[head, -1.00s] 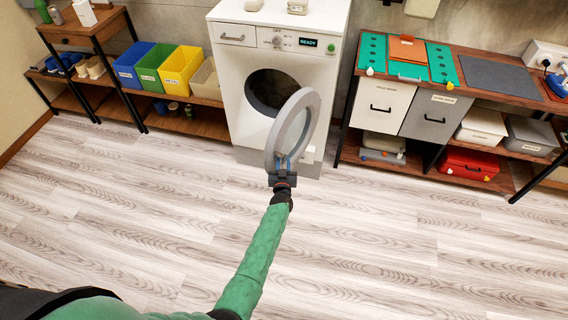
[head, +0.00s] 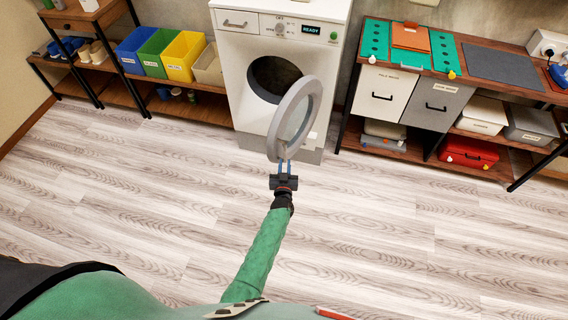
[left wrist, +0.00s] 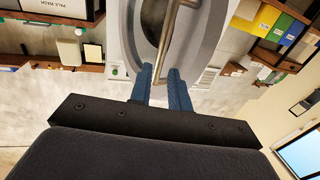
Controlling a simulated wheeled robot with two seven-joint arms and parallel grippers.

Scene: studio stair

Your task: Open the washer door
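The white washer (head: 240,100) stands against the back wall, its dark drum opening (head: 273,78) exposed. Its round grey door (head: 274,136) stands wide open, swung out toward me. It also shows close up in the left wrist view (left wrist: 205,30), with a metal handle bar (left wrist: 172,35) running down toward the fingertips. My left gripper (head: 285,165) is at the lower edge of the door. Its two blue fingers (left wrist: 160,75) are apart with a gap between them. The bar's lower end appears between or just beyond them; exact depth is unclear. My right gripper is not in view.
A shelf (head: 120,95) with blue, green and yellow bins (head: 184,62) stands left of the washer. A workbench (head: 510,92) with drawers and a red case (head: 468,153) stands right. The wooden floor (head: 400,240) in front is clear.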

